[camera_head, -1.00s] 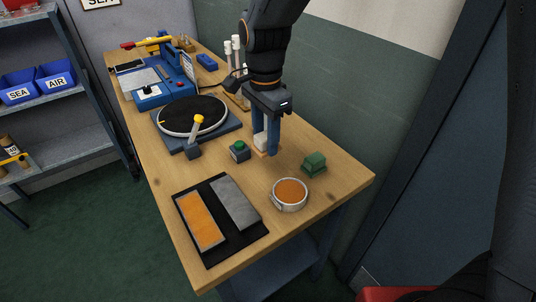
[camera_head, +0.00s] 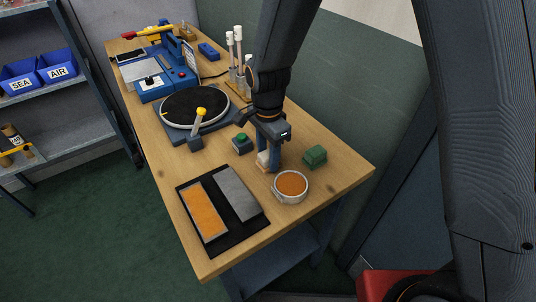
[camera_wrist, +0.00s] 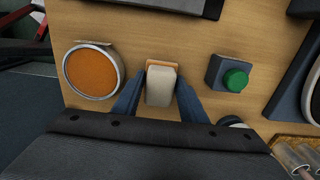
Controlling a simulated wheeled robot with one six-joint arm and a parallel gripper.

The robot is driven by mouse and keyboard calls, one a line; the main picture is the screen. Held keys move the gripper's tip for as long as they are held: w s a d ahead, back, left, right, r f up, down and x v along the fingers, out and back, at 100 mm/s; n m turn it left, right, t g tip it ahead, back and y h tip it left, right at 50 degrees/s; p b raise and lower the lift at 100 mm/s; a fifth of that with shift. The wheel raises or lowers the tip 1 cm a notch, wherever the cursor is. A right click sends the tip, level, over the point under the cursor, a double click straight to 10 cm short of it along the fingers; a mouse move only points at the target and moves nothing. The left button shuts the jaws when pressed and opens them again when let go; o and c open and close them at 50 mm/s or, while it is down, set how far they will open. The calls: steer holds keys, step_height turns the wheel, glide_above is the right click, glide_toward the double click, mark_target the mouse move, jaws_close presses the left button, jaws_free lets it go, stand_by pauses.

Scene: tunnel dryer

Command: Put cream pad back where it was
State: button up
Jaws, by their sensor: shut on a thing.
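My gripper (camera_head: 269,159) is shut on the cream pad (camera_head: 263,157), near the front right part of the wooden bench. In the wrist view the cream pad (camera_wrist: 160,88) sits upright between the two blue fingers. A thin tan-orange edge (camera_wrist: 162,65) shows at the pad's far end. The pad is at or just above the bench top; I cannot tell whether it touches. The fingers hide part of the pad in the head view.
A round orange-filled dish (camera_head: 291,186) is close in front of my gripper. A green block (camera_head: 315,155) is to the right, a green-button box (camera_head: 242,144) to the left. A black tray (camera_head: 238,240) with orange and grey plates lies at the front left. A turntable (camera_head: 193,106) stands behind.

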mark_target(268, 154)
steer(key=o, duration=1)
steer(key=shift+f, duration=0.1)
step_height(268, 154, up, 12)
steer(key=b, duration=0.3)
steer(key=s+d+f+n, duration=0.1)
steer(key=s+d+n, duration=0.2)
steer(key=d, duration=0.4)
steer(key=s+d+f+n, duration=0.2)
steer(key=s+d+n, duration=0.1)
steer(key=d, duration=0.5)
steer(key=s+d+f+n+t, duration=0.1)
steer(key=s+d+n, duration=0.2)
steer(key=d, duration=0.4)
steer(key=shift+s+d+f+n, duration=0.3)
steer(key=shift+s+d+n, duration=0.1)
steer(key=shift+n, duration=0.4)
